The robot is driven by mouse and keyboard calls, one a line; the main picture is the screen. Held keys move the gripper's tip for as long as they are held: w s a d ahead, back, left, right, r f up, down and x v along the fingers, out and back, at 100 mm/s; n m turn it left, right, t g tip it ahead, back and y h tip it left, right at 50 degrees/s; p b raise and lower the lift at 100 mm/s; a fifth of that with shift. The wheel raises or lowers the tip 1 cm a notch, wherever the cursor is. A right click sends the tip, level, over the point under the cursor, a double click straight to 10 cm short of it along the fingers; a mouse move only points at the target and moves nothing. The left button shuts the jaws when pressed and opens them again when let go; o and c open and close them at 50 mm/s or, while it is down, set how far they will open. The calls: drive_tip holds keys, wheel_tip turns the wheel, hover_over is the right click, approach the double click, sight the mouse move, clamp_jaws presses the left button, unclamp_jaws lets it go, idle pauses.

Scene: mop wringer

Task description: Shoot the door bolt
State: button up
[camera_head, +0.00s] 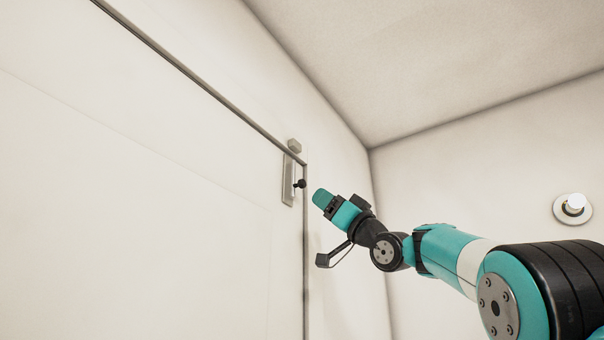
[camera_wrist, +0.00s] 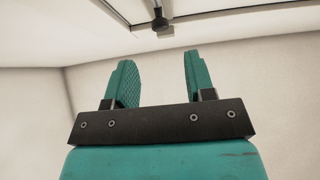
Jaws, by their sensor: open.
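The door bolt (camera_head: 288,180) is a grey plate with a rod, mounted upright near the top right corner of the white door (camera_head: 150,170). Its dark round knob (camera_head: 300,184) sticks out to the right. A light block (camera_head: 294,146), which looks like the bolt's keeper, sits just above on the frame. My gripper (camera_head: 318,196) is a little right of and below the knob, apart from it. In the wrist view my gripper (camera_wrist: 157,75) shows two teal fingers spread with nothing between them. The knob (camera_wrist: 160,24) is beyond the fingertips there, near the top edge.
The grey door frame (camera_head: 200,82) runs along the door's top and down its right side. White walls meet in a corner right of the door. A round white fixture (camera_head: 573,208) is on the right wall. The space around my gripper looks clear.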

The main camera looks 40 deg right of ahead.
sight(304, 185)
drive_tip(key=p+x, duration=0.5)
drive_tip(key=x, duration=0.3)
drive_tip(key=shift+w+r+p, duration=0.1)
drive_tip(key=shift+r+p, duration=0.2)
drive_tip(key=shift+w+a+r+p, duration=0.25)
drive_tip(key=shift+w+r+p, duration=0.15)
drive_tip(key=shift+w, duration=0.2)
